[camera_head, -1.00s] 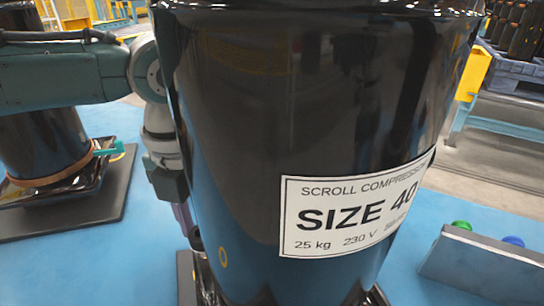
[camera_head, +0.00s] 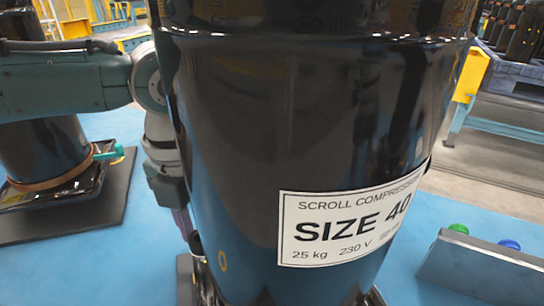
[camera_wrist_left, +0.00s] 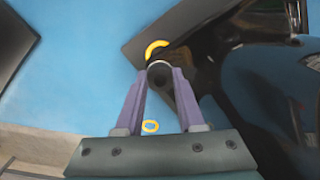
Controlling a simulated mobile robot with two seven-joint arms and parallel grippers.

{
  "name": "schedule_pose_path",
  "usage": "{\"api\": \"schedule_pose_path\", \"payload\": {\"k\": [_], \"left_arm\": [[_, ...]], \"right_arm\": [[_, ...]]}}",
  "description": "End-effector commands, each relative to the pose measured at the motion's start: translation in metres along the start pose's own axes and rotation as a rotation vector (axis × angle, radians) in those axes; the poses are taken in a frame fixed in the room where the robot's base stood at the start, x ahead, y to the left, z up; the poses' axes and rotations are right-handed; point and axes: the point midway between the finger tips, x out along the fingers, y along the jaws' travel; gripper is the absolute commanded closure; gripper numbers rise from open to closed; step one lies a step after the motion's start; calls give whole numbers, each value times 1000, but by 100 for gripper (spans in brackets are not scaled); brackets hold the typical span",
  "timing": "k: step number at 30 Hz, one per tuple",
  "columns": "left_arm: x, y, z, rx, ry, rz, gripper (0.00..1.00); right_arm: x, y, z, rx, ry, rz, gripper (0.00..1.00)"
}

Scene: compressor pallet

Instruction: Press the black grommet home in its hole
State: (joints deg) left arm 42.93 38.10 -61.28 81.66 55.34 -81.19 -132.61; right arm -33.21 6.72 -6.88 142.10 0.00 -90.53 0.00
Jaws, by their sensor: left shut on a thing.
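The large black compressor (camera_head: 320,130) with a white "SIZE 40" label (camera_head: 345,228) fills the middle of the head view. My left gripper (camera_head: 186,228) is low at its left side, with its tips partly hidden by the shell. In the left wrist view the purple fingers (camera_wrist_left: 160,78) are shut on the small black grommet (camera_wrist_left: 160,70). A yellow ring (camera_wrist_left: 157,47), partly covered, shows just beyond the grommet. The grommet's contact with the hole is hidden. The compressor's shiny dark side (camera_wrist_left: 275,95) is at the right. My right gripper is not in view.
Another black compressor (camera_head: 40,150) stands on a dark plate at the left. A grey box (camera_head: 480,268) with green and blue buttons is at the lower right. The blue surface (camera_head: 80,262) is clear at the lower left.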

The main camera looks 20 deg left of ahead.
Motion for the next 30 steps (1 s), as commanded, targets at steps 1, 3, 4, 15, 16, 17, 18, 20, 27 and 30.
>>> {"api": "schedule_pose_path", "payload": {"k": [1, 3, 4, 15, 16, 17, 18, 20, 27, 30], "left_arm": [[0, 0, 0, 0, 0, 0, 100], [0, 0, 0, 0, 0, 0, 100], [0, 0, 0, 1, 0, 0, 100], [9, 0, 0, 1, 0, -1, 100], [10, 0, 0, 1, 0, -1, 100], [10, 0, 0, 1, 0, -1, 100], [11, 0, 0, 1, 0, -1, 100], [13, 0, 0, 1, -1, -1, 100], [19, 0, 0, 1, -1, -1, 100], [21, 0, 0, 1, -1, -1, 100]], "right_arm": [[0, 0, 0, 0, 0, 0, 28], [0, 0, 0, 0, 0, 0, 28], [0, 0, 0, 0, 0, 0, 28], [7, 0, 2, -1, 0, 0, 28], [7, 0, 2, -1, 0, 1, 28], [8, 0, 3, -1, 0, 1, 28], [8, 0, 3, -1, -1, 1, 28], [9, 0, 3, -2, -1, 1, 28], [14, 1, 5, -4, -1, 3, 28], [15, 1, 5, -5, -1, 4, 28]]}}
